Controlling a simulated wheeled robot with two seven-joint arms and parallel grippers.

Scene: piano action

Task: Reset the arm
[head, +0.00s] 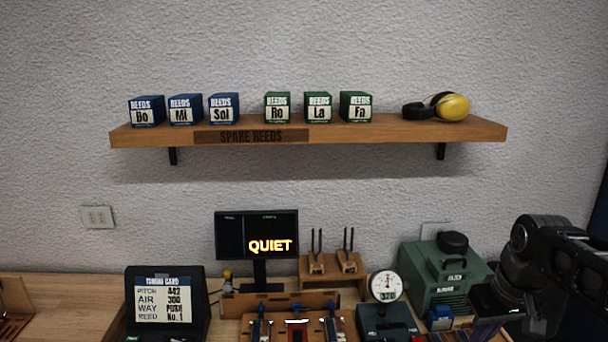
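My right arm comes in from the right edge, dark and bent. Its end with the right gripper (494,303) hangs low at the lower right, in front of the green blower box (455,272) and near a small blue block (439,318). The fingers are dark and partly cut off by the lower edge, so I cannot tell whether they are open or shut. My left arm and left gripper are out of the picture.
A wall shelf (400,131) holds blue and green reed boxes and yellow earmuffs (453,106). On the bench (70,290) stand a tuning card (164,298), a monitor (256,232) reading QUIET, a wooden tool rack (334,268), a dial gauge (386,286) and a wooden fixture (280,301).

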